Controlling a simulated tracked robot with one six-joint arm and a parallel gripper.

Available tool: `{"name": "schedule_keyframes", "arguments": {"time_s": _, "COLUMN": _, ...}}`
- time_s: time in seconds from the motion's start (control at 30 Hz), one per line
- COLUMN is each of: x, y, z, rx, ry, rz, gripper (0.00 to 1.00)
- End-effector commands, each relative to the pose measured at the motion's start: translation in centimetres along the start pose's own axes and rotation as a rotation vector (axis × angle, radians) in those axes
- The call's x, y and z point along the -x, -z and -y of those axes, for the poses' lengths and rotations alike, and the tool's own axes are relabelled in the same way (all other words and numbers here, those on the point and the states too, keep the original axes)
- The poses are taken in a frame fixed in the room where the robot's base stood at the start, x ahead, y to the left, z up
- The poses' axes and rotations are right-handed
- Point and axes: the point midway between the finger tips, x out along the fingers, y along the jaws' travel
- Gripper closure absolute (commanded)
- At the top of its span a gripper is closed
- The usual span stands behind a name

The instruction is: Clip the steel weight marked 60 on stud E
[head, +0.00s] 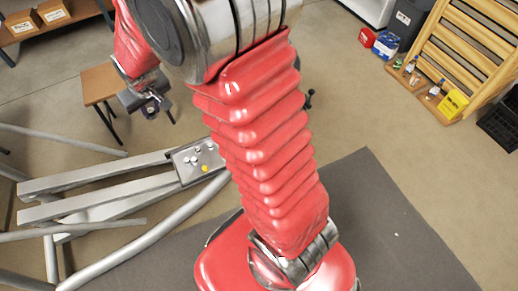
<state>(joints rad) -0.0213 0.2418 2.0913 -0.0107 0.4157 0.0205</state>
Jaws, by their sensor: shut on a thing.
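My gripper (147,99) is in the upper left of the head view, at the end of my red-sleeved arm, in front of a small wooden stool. It is shut on a small dark metal piece (152,108); I cannot read any marking on it, so I cannot confirm that it is the weight marked 60. The stud letters are too small to read, so I cannot tell which is E.
The wooden stool (102,78) stands just left of my gripper. A bench with cardboard boxes (33,22) is at the top left. Silver tubes (150,238) run across the lower left. A wooden rack (465,50), bottles and a dark bin are at the top right.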

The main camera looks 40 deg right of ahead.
Motion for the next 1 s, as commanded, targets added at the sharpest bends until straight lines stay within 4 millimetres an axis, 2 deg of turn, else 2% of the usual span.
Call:
{"name": "schedule_keyframes", "arguments": {"time_s": 0.47, "x": -0.7, "y": -0.7, "z": -0.7, "rx": -0.033, "ry": -0.020, "rz": 0.012, "gripper": 1.00}}
{"name": "schedule_keyframes", "arguments": {"time_s": 0.67, "x": -2.3, "y": -2.4, "z": -1.8, "rx": -0.112, "ry": -0.069, "rz": 0.042, "gripper": 1.00}}
{"name": "schedule_keyframes", "arguments": {"time_s": 1.0, "x": -5.8, "y": -6.5, "z": -3.7, "rx": -0.325, "ry": -0.186, "rz": 0.129, "gripper": 1.00}}
